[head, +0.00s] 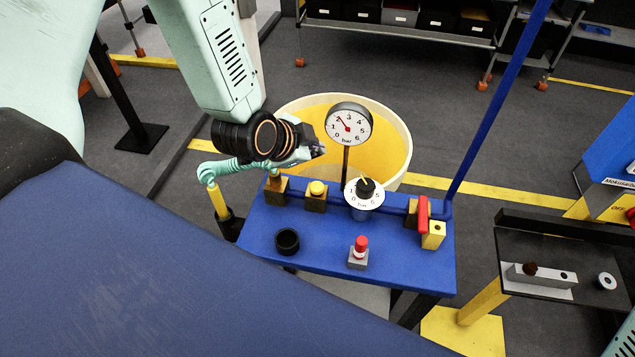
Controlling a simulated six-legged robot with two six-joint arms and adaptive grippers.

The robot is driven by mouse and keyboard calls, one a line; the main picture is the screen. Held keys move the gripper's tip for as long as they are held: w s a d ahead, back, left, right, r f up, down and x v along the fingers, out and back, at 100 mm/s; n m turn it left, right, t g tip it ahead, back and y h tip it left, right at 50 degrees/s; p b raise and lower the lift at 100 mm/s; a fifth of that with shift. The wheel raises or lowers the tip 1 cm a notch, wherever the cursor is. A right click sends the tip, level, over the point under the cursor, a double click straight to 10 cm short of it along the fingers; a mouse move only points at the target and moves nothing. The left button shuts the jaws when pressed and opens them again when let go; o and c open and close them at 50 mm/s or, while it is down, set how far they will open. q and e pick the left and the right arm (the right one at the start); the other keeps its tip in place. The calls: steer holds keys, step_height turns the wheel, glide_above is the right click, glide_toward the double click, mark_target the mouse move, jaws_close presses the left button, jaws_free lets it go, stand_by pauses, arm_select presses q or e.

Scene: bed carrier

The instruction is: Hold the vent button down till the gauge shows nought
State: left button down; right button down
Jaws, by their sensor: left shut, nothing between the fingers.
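A blue bench (320,240) carries a yellow round button (317,188) on a brass block and a red button (360,243) on a small grey block. No label shows which is the vent button. The round gauge (348,124), marked in bar, stands on a post at the bench's back; its red needle points up-left, near 2. My left gripper (316,151) is shut and empty, above and behind the yellow button, apart from it. My right gripper is out of view.
A regulator knob (364,188) with a white dial stands right of the yellow button. A red lever (423,213) sits at the right, a black cup (287,240) at the front left. A cream-rimmed yellow drum (400,140) stands behind. A blue pole (495,100) rises at the right.

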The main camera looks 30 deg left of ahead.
arm_select(q)
steer(key=b, duration=0.5)
glide_above(314, 188)
steer(key=f, duration=0.4)
steer(key=shift+s+d+f, duration=0.15)
steer(key=shift+d, duration=0.05)
step_height(314, 188, down, 4)
steer(key=b, duration=0.2)
steer(key=shift+a+b, duration=0.15)
steer(key=shift+b, duration=0.15)
steer(key=shift+f+b, duration=0.3)
steer(key=shift+b, duration=0.1)
